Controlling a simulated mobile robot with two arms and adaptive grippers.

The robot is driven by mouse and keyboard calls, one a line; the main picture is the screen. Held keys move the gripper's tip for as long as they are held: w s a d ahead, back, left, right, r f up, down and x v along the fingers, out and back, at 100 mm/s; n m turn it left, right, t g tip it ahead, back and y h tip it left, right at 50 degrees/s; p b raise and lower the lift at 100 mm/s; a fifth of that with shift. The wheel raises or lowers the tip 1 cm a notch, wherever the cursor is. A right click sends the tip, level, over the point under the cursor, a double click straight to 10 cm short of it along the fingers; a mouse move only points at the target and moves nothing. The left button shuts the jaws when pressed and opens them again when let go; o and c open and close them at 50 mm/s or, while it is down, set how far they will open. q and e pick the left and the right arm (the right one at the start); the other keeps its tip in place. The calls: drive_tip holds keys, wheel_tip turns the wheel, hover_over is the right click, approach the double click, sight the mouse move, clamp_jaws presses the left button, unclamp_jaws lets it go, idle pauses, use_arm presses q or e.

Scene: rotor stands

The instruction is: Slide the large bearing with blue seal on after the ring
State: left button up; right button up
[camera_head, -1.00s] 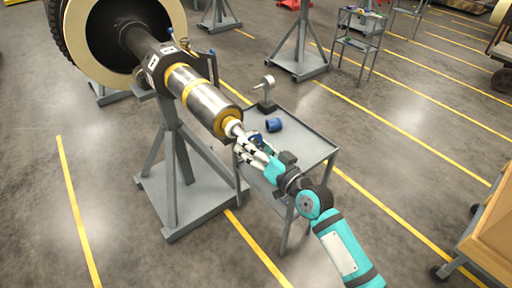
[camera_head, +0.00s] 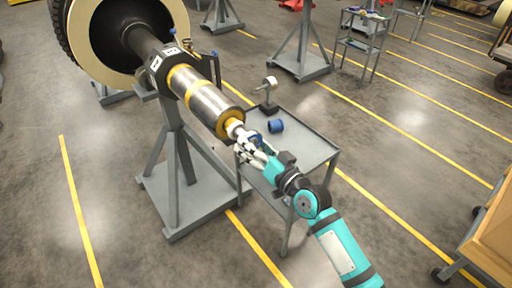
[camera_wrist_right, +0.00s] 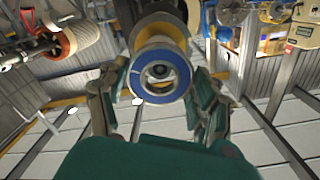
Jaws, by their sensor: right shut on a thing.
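The rotor shaft (camera_head: 205,97) lies on a grey stand, with a brass-coloured collar (camera_head: 231,121) near its pale narrow end (camera_head: 236,131). My right gripper (camera_head: 254,143) is at that end, above the small table. In the right wrist view my gripper's fingers (camera_wrist_right: 155,82) are closed around the bearing with the blue seal (camera_wrist_right: 136,80). The bearing faces the camera, with the shaft's end behind it, roughly in line. I cannot tell whether the shaft is inside its bore. The ring cannot be clearly picked out. My left gripper is not seen.
A grey table (camera_head: 312,143) stands under my right arm. A blue cylindrical part (camera_head: 276,126) and a small stand with a round head (camera_head: 270,88) are on it. The rotor's grey stand (camera_head: 178,170) is to the left. A wooden-sided cart (camera_head: 492,232) is at the right edge.

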drive_tip(key=shift+w+a+r, duration=0.1)
drive_tip(key=shift+w+a, duration=0.15)
drive_tip(key=shift+w, duration=0.15)
idle(0.4)
drive_tip(key=shift+w+a, duration=0.2)
drive_tip(key=shift+w, duration=0.1)
idle(0.6)
drive_tip(key=shift+b+x, duration=0.6)
drive_tip(key=shift+x, duration=0.85)
drive_tip(key=shift+w+a, duration=0.2)
drive_tip(key=shift+a, duration=0.05)
idle(0.3)
drive_tip(key=o, duration=1)
drive_tip(key=shift+o, duration=1.4)
